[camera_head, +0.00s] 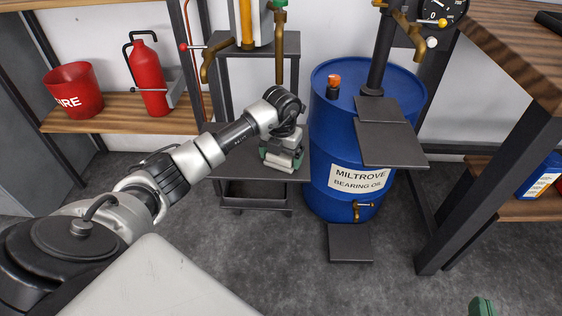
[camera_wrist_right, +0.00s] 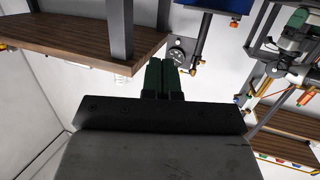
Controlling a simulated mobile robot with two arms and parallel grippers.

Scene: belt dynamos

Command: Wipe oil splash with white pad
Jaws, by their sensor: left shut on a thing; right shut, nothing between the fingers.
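My left gripper (camera_head: 282,164) points down onto the dark stand's middle shelf (camera_head: 240,167), left of the blue drum. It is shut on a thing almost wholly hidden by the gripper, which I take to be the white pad. I cannot tell whether it touches the shelf. I cannot make out the oil splash in either view. My right gripper (camera_head: 482,306) shows only as a green fingertip at the bottom right edge. In the right wrist view its green fingers (camera_wrist_right: 165,78) are together and empty.
The blue oil drum (camera_head: 345,140) stands right of the stand, with dark plates (camera_head: 390,143) in front of its upper part. Brass taps (camera_head: 215,60) hang above the stand. A red bucket (camera_head: 73,90) and extinguisher (camera_head: 147,75) are on a left shelf. A wooden bench (camera_head: 515,45) stands right.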

